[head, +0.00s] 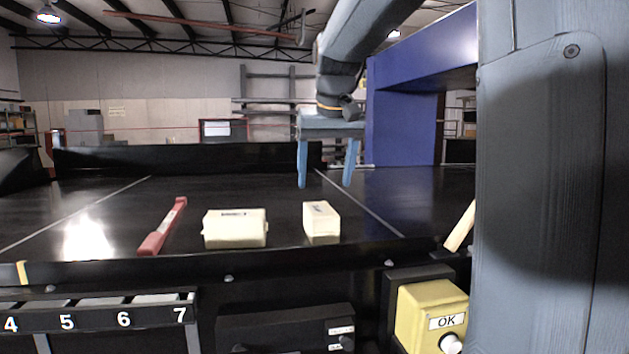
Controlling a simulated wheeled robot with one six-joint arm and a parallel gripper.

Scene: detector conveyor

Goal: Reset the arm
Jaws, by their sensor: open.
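My gripper (325,184) hangs from my arm in the head view, right of the middle, with its two blue fingers apart and pointing down. Nothing shows between the fingers. It is above the black conveyor surface (130,225). A small cream box (321,219) lies lower in the picture below the gripper, apart from the fingers. My arm runs up to the top right from the gripper.
A wider cream box (235,228) and a red bar-like object (162,227) lie to the left. A blue detector frame (402,125) stands right of my gripper. A yellow OK button box (430,318) and numbered slots (95,318) are at the front.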

